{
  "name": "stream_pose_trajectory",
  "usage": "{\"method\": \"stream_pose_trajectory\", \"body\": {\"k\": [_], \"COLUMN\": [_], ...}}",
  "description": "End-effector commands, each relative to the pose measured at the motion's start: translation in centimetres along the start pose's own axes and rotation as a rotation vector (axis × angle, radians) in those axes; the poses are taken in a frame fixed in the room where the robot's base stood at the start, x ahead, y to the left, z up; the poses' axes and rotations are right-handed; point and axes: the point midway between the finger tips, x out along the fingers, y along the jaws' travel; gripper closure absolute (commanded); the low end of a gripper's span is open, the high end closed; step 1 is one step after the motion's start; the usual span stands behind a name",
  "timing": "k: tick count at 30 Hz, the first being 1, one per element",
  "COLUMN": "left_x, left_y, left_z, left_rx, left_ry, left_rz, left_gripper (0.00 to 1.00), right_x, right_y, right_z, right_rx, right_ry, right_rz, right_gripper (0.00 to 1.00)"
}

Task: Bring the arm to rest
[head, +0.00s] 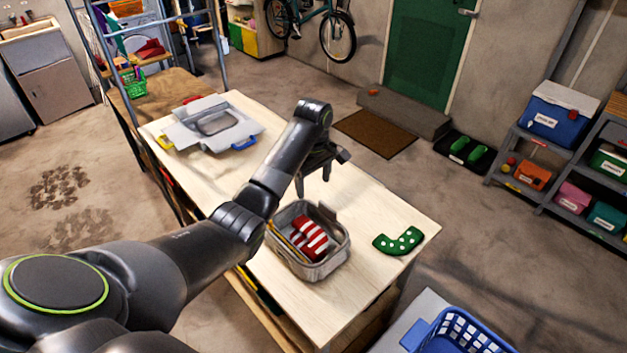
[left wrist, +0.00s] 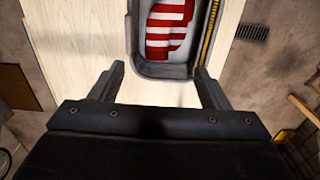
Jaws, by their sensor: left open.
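My left arm reaches in from the left over the wooden workbench (head: 350,300). My left gripper (head: 314,180) hangs above the bench, just behind a grey metal tin (head: 318,270). My right gripper is not in view.
A green white-dotted curved piece (head: 398,241) lies right of the tin. A grey tray-like item (head: 180,136) sits at the bench's far end. A blue basket (head: 458,332) stands at the front right. Bare bench lies between the tin and the grey item.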

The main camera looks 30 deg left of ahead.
Motion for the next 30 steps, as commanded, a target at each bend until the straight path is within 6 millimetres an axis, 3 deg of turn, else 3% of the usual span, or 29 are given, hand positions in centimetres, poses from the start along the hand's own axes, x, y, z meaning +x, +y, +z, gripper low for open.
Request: {"method": "stream_pose_trajectory", "body": {"k": [8, 14, 21, 25, 30], "left_x": [0.2, 3.9, 9.9, 11.9, 12.9], "left_y": [-0.1, -3.0, -10.7, -15.4, -21.8], "left_z": [0.1, 0.9, 3.3, 5.0, 7.2], "left_rx": [0.005, 0.118, 0.390, 0.532, 0.708], "left_ry": [0.000, 0.019, 0.079, 0.118, 0.177], "left_rz": [0.000, 0.016, 0.061, 0.080, 0.097], "left_gripper": [0.30, 0.30, 0.30, 0.30, 0.30], "right_x": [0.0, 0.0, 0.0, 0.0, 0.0], "right_y": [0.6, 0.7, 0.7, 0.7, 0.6], "right_z": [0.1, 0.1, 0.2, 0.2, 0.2], "right_rx": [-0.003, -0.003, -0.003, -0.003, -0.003], "right_ry": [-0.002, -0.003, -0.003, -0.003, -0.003], "right_rz": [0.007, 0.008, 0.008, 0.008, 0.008], "right_gripper": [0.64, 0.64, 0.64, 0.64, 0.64]}}
